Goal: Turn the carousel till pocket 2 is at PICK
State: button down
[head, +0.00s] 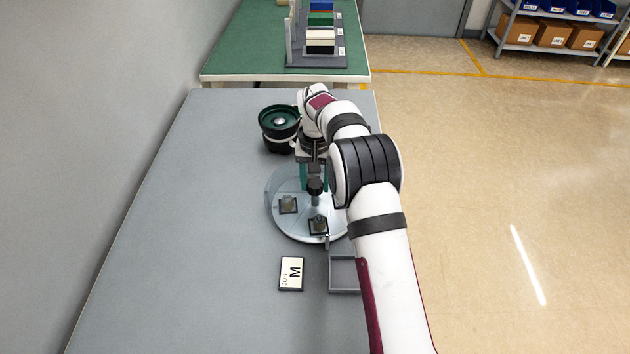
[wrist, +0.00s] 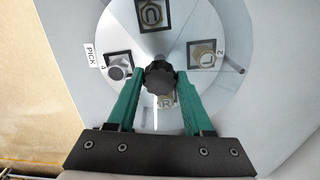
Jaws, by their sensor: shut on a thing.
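The carousel (head: 272,208) is a round grey disc on the table, with dark square pockets. In the wrist view the pocket marked 4 (wrist: 119,66), holding a metal part, lies next to the PICK label (wrist: 91,55) at left. Pocket 2 (wrist: 205,54), holding a brass-coloured part marked L, is on the right side, away from PICK. A part marked U (wrist: 151,14) sits in the top pocket. Another marked R (wrist: 166,102) is partly hidden below the knob. My gripper (wrist: 160,80), with green fingers, is shut on the black central knob (wrist: 159,77).
A dark green bowl feeder (head: 279,124) stands behind the carousel. A JOB M card (head: 291,273) and a grey open tray (head: 342,291), partly hidden by my arm, lie in front. A short peg (wrist: 235,65) stands by pocket 2. The table's left side is clear.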

jog(key=shift+n, duration=2.5)
jog(key=shift+d+n, duration=0.1)
jog(key=shift+n, duration=4.6)
jog(key=shift+w+n, duration=0.1)
jog(key=shift+n, duration=5.7)
jog(key=shift+w+n, duration=0.1)
jog(key=shift+n, duration=3.3)
